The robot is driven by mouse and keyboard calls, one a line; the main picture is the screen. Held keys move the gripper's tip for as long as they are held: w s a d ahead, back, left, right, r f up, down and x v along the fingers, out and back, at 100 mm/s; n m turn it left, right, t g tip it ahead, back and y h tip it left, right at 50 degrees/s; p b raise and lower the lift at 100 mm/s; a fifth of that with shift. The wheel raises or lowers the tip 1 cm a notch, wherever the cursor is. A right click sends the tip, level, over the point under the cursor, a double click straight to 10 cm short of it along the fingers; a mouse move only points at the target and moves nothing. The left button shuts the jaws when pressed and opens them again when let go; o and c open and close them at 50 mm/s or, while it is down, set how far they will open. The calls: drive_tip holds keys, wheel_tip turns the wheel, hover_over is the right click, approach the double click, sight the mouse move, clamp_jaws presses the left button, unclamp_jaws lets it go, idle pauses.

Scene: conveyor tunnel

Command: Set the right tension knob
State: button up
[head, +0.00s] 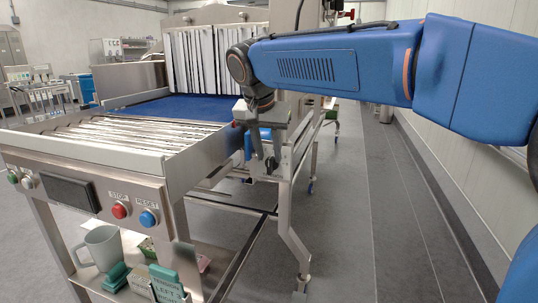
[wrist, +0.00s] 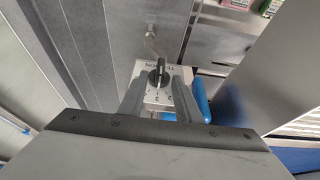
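The tension knob (wrist: 159,72) is a small black knob with a pale pointer line on a light grey plate (wrist: 151,95). The plate has dark lettering above the knob and small marks below it, too small and partly covered to read surely. My gripper (wrist: 160,78) is open in the wrist view. One finger is left of the knob and one right, with a gap on each side. I cannot tell how far the fingertips are from the plate. In the head view my gripper (head: 264,160) points down beside the conveyor's right side; the knob is hidden there.
A blue rounded part (wrist: 201,100) sits close to the right finger. The conveyor's roller bed (head: 95,135) and metal frame legs (head: 288,215) stand near my arm. Stop (head: 120,210) and reset (head: 148,218) buttons are on the front panel. The floor aisle (head: 365,210) at right is clear.

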drive_tip(key=shift+w+d+f, duration=0.1)
drive_tip(key=shift+w+f, duration=0.1)
drive_tip(key=shift+f, duration=0.35)
drive_tip(key=c, duration=0.7)
drive_tip(key=shift+a+f+h, duration=0.1)
drive_tip(key=shift+a+h, duration=0.2)
drive_tip(key=shift+h, duration=0.4)
drive_tip(key=shift+c, duration=0.2)
drive_tip(key=o, duration=0.7)
drive_tip(key=shift+w, duration=0.1)
drive_tip(key=shift+o, duration=0.2)
